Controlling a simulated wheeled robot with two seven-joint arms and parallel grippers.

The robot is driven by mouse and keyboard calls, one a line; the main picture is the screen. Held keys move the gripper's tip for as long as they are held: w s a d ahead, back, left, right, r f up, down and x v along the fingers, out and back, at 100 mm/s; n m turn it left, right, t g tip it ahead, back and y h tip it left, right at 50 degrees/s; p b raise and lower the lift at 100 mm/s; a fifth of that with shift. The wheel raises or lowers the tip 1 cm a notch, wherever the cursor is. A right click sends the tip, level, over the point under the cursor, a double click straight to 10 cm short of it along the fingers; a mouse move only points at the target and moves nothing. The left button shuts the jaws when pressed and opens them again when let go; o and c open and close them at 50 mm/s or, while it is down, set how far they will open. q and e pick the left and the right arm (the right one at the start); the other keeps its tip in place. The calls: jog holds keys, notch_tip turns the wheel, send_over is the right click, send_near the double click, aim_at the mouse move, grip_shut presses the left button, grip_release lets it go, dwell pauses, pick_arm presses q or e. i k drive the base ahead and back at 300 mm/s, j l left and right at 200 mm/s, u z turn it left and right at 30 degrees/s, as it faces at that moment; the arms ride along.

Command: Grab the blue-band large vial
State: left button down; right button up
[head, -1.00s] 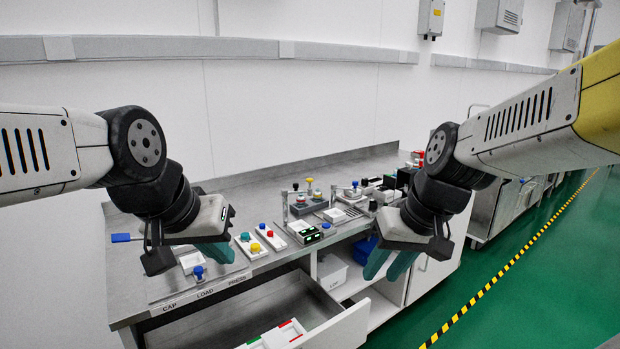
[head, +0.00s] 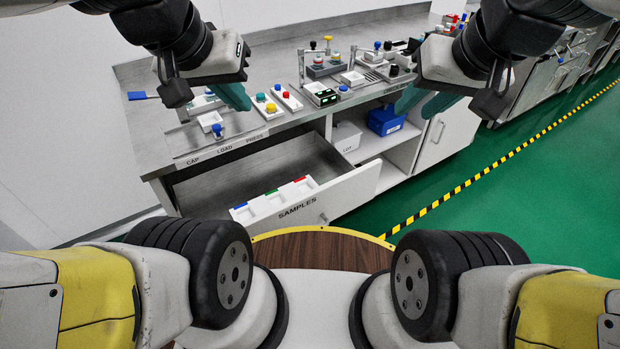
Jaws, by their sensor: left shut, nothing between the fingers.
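I cannot pick out a large vial with a blue band. The open samples drawer (head: 318,208) holds a white tray (head: 262,206) with green, blue and red marks along its edge; no vial can be made out in it. Small blue-topped items stand on the bench: one in front of a white block (head: 218,130) at the left, another (head: 343,88) near the bench's front edge. My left gripper (head: 237,97) is shut and empty above the left part of the bench. My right gripper (head: 423,103) is open and empty in front of the bench's right part.
White trays with coloured caps (head: 265,103) and a small grey station (head: 325,66) stand on the bench (head: 190,145). A blue bin (head: 386,121) and a white bin (head: 346,136) sit on the shelf below. The drawer sticks out towards me.

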aim_at(211, 96)
jog(key=u, duration=0.9)
jog(key=j+z, duration=0.15)
jog(key=j, duration=0.6)
jog(key=k+j+z, duration=0.2)
jog(key=j, duration=0.55)
jog(key=i+j+z, duration=0.1)
jog(key=j, duration=0.2)
jog(key=i+j+z, duration=0.1)
jog(key=i+j, duration=0.15)
jog(key=i+j+z, duration=0.15)
jog(key=j, duration=0.25)
jog(key=i+j+z, duration=0.1)
jog(key=j, duration=0.25)
jog(key=i+j+z, duration=0.15)
jog(key=i+j, duration=0.35)
jog(key=i+j+z, duration=0.15)
jog(key=i+j, duration=0.25)
jog(key=j, duration=0.2)
